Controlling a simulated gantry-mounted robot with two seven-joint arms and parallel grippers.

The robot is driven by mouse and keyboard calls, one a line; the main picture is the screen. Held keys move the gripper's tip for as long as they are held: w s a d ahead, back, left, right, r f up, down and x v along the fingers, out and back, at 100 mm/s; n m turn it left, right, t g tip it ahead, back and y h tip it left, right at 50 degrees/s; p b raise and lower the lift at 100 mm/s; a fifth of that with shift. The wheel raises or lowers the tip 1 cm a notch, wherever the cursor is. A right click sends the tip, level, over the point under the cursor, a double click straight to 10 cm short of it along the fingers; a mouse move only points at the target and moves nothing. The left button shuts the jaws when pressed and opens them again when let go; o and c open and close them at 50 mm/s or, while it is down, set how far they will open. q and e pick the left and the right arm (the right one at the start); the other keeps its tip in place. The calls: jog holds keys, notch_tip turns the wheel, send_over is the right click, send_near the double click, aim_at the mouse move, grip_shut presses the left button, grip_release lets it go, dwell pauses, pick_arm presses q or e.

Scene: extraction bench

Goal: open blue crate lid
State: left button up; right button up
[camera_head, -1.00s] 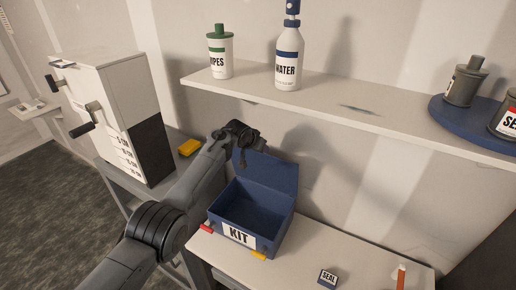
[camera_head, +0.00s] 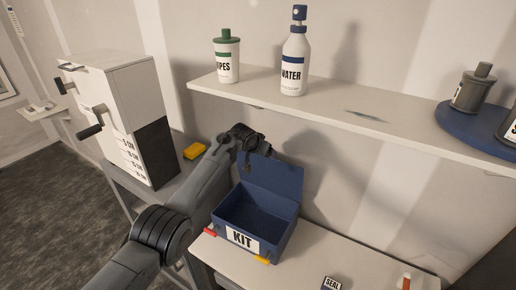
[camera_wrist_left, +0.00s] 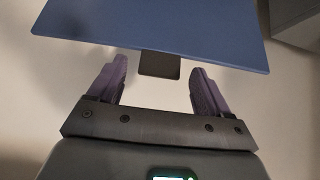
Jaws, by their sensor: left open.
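The blue crate (camera_head: 277,238), labelled KIT, stands on the white bench with its inside showing. Its blue lid (camera_head: 275,176) is raised and stands up at the back, near the wall. My left gripper (camera_head: 243,163) is at the lid's upper left corner. In the left wrist view the lid (camera_wrist_left: 150,22) spans the top, with a dark tab (camera_wrist_left: 159,64) on its edge. The open left fingers (camera_wrist_left: 155,88) stand on either side of the tab, with gaps to it. My right gripper is not in view.
A shelf (camera_head: 350,119) above holds a WIPES tub (camera_head: 227,62) and a WATER bottle (camera_head: 294,65). A yellow block (camera_head: 194,151) lies left of my arm, near a white cabinet (camera_head: 125,90). A SEAL box (camera_head: 331,284) lies on the bench (camera_head: 350,262) right of the crate.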

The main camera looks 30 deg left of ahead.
pick_arm(q)
jog(key=b+v, duration=0.1)
jog(key=v, duration=0.9)
jog(key=shift+s+r, duration=0.25)
jog(key=shift+s, duration=0.05)
